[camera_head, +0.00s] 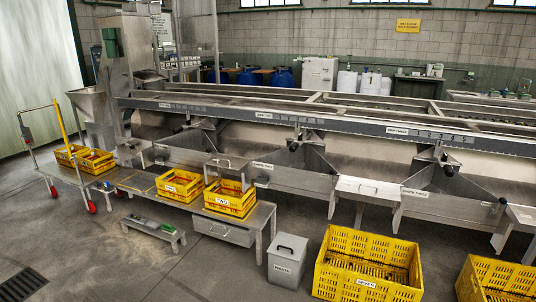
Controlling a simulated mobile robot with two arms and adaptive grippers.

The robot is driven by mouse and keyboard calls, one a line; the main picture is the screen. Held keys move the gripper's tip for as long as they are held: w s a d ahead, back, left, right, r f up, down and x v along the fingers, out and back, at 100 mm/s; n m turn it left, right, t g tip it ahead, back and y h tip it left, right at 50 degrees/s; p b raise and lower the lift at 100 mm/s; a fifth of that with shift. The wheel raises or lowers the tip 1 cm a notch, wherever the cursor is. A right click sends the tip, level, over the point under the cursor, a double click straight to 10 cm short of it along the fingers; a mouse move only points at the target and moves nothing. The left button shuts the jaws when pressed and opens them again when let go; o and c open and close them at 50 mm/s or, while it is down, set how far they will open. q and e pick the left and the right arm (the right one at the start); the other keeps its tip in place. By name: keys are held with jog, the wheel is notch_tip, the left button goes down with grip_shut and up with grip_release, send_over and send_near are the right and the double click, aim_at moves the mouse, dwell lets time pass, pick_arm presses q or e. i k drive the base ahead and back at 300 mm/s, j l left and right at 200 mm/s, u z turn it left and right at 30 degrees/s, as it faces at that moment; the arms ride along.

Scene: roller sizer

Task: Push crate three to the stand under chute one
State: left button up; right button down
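Neither of my grippers is in the head view. Two yellow crates stand on the long low grey bench (137,183): a left one (179,186) and a right one (229,199) at the bench's right end. Both have small white labels, too small to read surely, so I cannot tell which is crate three. Two more yellow crates, one (69,155) and another (96,162), stand farther left on a low cart or platform. Hopper-like chutes hang along the machine: a left one (182,155), a middle one (290,175) and a right one (440,200). Their labels are hardly legible.
A grey lidded bin (287,262) stands on the floor right of the bench. Large yellow crates, one (368,268) and another (497,280), sit at the front right. A low step (152,231) stands before the bench. The front left floor is open, with a dark drain grate (22,284).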

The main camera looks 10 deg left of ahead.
aim_at(183, 191)
jog(key=i+j+u, duration=0.4)
jog(key=i+u, duration=0.4)
jog(key=i, duration=0.2)
jog(key=i+u, duration=0.4)
jog(key=i, duration=0.15)
jog(key=i+l+u, duration=0.4)
jog(key=i+j, duration=0.1)
